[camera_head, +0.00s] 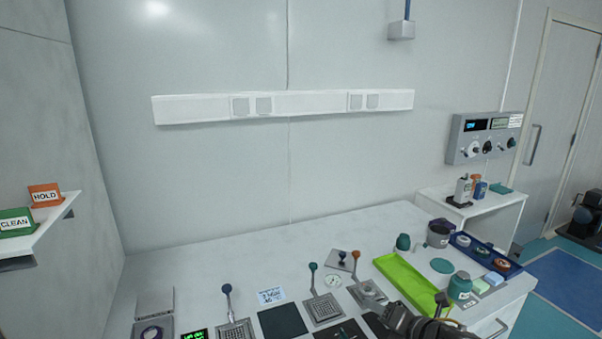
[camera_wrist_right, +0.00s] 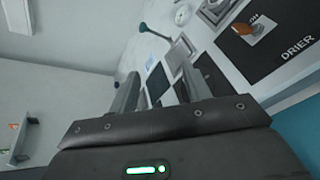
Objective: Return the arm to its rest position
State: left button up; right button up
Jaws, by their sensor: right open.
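My right arm and gripper (camera_head: 408,318) show at the bottom right of the head view, dark, above the front part of the table (camera_head: 200,255). In the right wrist view, the gripper's two grey fingers (camera_wrist_right: 163,88) stand apart with nothing between them. The table with its levers lies beyond the fingers. My left arm and gripper are in neither view.
A green tray (camera_head: 410,285) lies close to the right gripper. Near it are an orange-topped lever (camera_head: 356,256), a teal-topped lever (camera_head: 313,268) and a teal-lidded jar (camera_head: 459,286). A blue tray (camera_head: 487,256) is at right. The table's back left is clear.

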jog(key=s+d+f+m+g+h, duration=0.25)
jog(key=s+f+m, duration=0.35)
jog(key=s+m, duration=0.5)
jog(key=s+d+f+m+g+h, duration=0.1)
jog(key=s+f+m+g+h, duration=0.15)
jog(key=s+f+m, duration=0.6)
jog(key=s+d+f+m+g+h, duration=0.15)
jog(key=s+f+m+g, duration=0.25)
jog(key=s+m, duration=0.9)
jog(key=s+f+n+b, duration=0.3)
jog(key=f+b, duration=0.3)
jog(key=f, duration=2.6)
jog(key=s+d+f+g+b, duration=0.1)
jog(key=s+d+f+b, duration=0.1)
jog(key=s+f, duration=0.6)
jog(key=s+d+f+g+b, duration=0.1)
jog(key=s+f+b, duration=0.1)
jog(key=s+f, duration=0.6)
notch_tip(320, 180, down, 4)
jog(key=shift+s+d+r, duration=0.25)
jog(key=shift+d, duration=0.15)
